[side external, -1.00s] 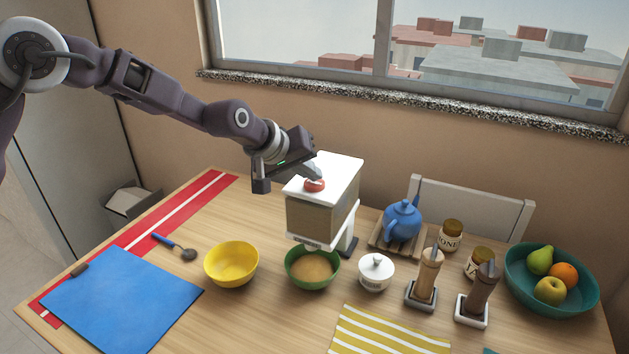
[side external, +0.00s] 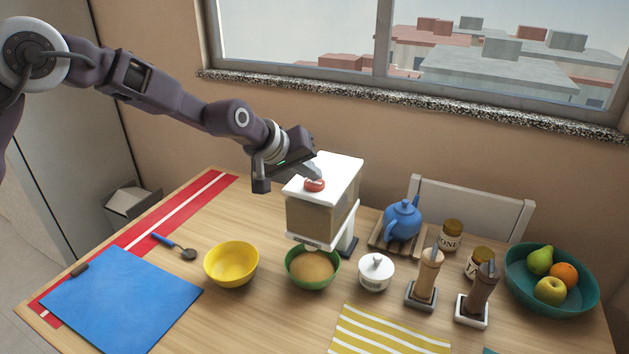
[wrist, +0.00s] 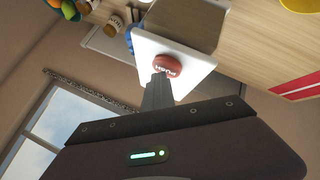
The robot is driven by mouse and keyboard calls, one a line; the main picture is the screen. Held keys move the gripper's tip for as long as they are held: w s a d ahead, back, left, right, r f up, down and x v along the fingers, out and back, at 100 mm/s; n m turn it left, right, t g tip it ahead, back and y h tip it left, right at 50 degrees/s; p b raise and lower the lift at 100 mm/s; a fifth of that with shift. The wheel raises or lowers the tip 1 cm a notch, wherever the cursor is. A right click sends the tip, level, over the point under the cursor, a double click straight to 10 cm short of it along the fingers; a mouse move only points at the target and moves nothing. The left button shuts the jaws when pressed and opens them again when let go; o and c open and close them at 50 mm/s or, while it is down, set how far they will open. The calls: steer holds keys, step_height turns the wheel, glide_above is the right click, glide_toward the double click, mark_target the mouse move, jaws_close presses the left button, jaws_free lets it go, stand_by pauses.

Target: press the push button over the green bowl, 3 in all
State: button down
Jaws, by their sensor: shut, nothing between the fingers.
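The dispenser (side external: 314,217) is a box with a white top and a see-through brownish body, on a white stand. Its red push button (side external: 314,186) is on the top and also shows in the wrist view (wrist: 167,65). My gripper (side external: 318,174) is shut and empty, its fingertips right at the button; I cannot tell whether they touch it. In the wrist view the fingers (wrist: 159,80) reach the button's near edge. The green bowl (side external: 290,277) stands under the dispenser's spout and holds tan grainy contents (side external: 312,265).
A yellow bowl (side external: 231,264) stands left of the green bowl, and a white lidded pot (side external: 376,273) right of it. A blue teapot (side external: 402,221), jars, two mills (side external: 427,277) and a fruit bowl (side external: 520,284) fill the right. A blue mat (side external: 120,300) lies left.

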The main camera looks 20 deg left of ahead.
mark_target(311, 184)
steer(key=shift+r, duration=0.8)
steer(key=shift+r, duration=2.5)
